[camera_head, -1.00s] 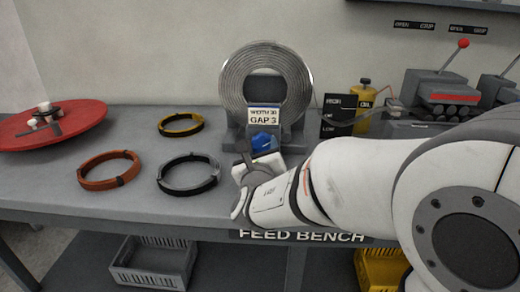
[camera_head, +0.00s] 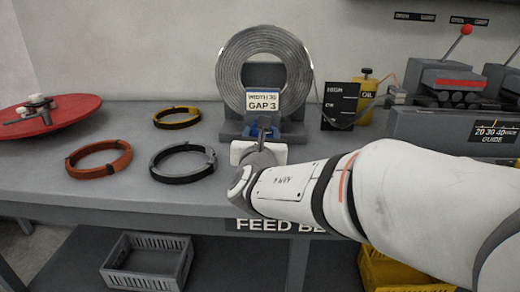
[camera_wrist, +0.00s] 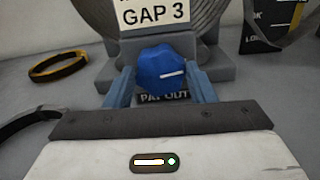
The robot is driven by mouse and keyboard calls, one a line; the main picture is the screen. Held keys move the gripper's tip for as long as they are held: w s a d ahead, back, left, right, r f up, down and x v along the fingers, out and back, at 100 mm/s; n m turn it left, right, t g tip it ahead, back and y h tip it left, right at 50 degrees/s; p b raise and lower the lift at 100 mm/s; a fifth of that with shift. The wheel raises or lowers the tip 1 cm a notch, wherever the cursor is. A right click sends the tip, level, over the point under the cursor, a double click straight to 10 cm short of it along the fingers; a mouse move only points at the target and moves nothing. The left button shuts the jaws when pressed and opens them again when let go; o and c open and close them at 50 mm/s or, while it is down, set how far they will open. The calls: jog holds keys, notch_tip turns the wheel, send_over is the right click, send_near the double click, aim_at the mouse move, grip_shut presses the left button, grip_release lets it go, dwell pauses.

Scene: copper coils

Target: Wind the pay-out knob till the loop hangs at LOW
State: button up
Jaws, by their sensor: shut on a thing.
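The blue pay-out knob (camera_wrist: 165,70) with a white pointer line is in the wrist view, above a PAY OUT label. My gripper (camera_wrist: 160,85) is shut on it, one finger on each side. In the head view my gripper (camera_head: 265,138) covers most of the knob. The metal coil (camera_head: 232,75) stands upright in its grey cradle behind. The black level board (camera_head: 338,100) stands right of the coil, with HIGH at its top. Part of the strip loop (camera_wrist: 292,35) crosses the board in the wrist view; its lowest point is not clear against the marks.
Orange (camera_head: 98,160), grey (camera_head: 183,163) and yellow (camera_head: 177,117) banded rings lie on the bench left of my gripper. A red disc (camera_head: 50,117) is farther left. A yellow oil can (camera_head: 367,95) and a red-knobbed lever machine (camera_head: 445,80) stand right.

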jog(key=m+b, duration=0.4)
jog(key=b, duration=0.1)
jog(key=shift+f, duration=0.3)
jog(key=shift+d+r+m+b, duration=0.1)
jog(key=shift+r+m+b, duration=0.05)
jog(key=shift+m+b, duration=0.85)
jog(key=shift+r, duration=0.1)
jog(key=o, duration=1)
jog(key=s+p, duration=0.1)
jog(key=s, duration=0.6)
jog(key=shift+r+p, duration=0.1)
jog(key=shift+p, duration=0.2)
jog(key=shift+s, duration=0.4)
